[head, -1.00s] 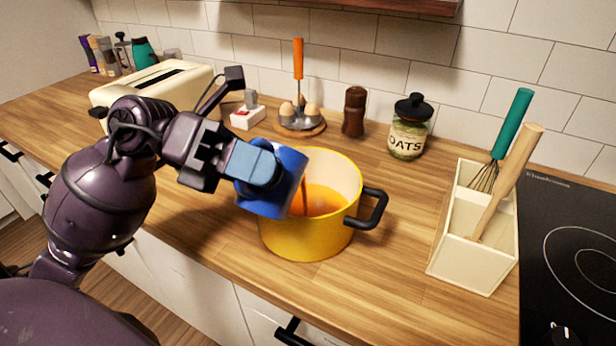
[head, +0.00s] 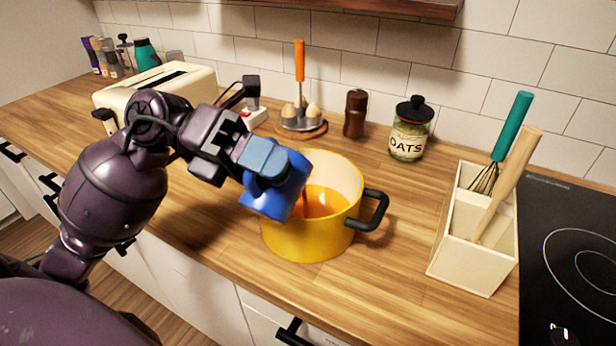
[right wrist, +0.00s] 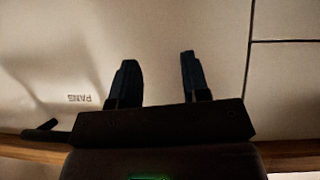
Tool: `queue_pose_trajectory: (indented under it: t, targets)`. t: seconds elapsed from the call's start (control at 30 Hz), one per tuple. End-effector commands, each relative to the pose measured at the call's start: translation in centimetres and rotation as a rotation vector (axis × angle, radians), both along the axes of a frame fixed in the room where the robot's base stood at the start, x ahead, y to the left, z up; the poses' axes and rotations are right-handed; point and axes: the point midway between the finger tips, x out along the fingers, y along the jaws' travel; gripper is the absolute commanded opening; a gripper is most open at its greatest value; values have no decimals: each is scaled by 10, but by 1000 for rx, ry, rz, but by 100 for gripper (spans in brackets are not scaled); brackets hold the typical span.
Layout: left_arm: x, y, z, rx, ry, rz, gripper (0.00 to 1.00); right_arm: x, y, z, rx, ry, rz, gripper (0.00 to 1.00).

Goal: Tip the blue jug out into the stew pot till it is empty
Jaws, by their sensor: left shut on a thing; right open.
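The yellow stew pot (head: 305,238) stands on the wooden counter, with orange-brown liquid (head: 322,201) inside and a black handle on its right. My left gripper (head: 264,164) is shut on the blue jug (head: 272,192) and holds it tilted over the pot's left rim. The jug's mouth faces right, down into the pot. A thin brown-orange stream shows at the mouth. The inside of the jug is hidden, so what is left in it cannot be told. My right gripper (right wrist: 155,80) is open and empty in the right wrist view, in front of pale cabinet fronts.
A cream utensil holder (head: 463,246) with a whisk and a wooden tool stands to the right, beside the black hob (head: 573,240). Behind the pot are an oats jar (head: 409,135), a brown mill (head: 355,114) and an egg stand (head: 300,123). A cream toaster (head: 165,90) stands behind my left arm.

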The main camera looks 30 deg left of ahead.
Motion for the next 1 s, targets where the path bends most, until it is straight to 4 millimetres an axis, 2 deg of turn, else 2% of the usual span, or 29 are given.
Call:
queue_pose_trajectory:
  t: [0.3,0.6,0.83,1.0]
  targets:
    - [6,0,1,-5,71,0,0,2,0,5,2,-10,-1,43]
    - [14,1,11,-9,148,-1,0,5,3,15,13,-27,-12,43]
    - [21,1,17,-14,219,0,0,-2,2,14,13,-14,-18,43]
    - [34,2,22,-15,279,0,0,-1,0,22,10,-20,-17,43]
